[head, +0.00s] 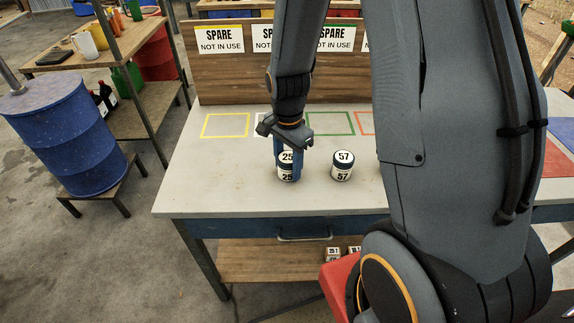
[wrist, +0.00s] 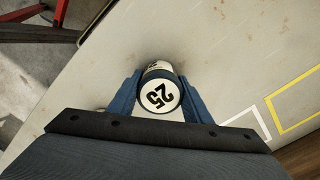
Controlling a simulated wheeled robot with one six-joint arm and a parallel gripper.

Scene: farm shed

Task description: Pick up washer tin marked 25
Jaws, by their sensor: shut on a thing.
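The washer tin marked 25 (head: 287,173) is a small round tin with white labels and a dark band. It stands at the left part of the grey workbench (head: 220,185). My gripper (head: 287,165) comes down on it from above, and its blue fingers are shut on the tin's sides. In the wrist view the tin's white lid with the number 25 (wrist: 159,95) sits between the fingertips (wrist: 160,85). Whether the tin touches the bench or is slightly raised I cannot tell.
A similar tin marked 57 (head: 343,165) stands just right of the held tin. Behind are a yellow outline (head: 225,125), a green outline (head: 331,123) and a board with SPARE signs (head: 219,39). A blue drum (head: 65,135) stands left of the bench. My arm hides the bench's right part.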

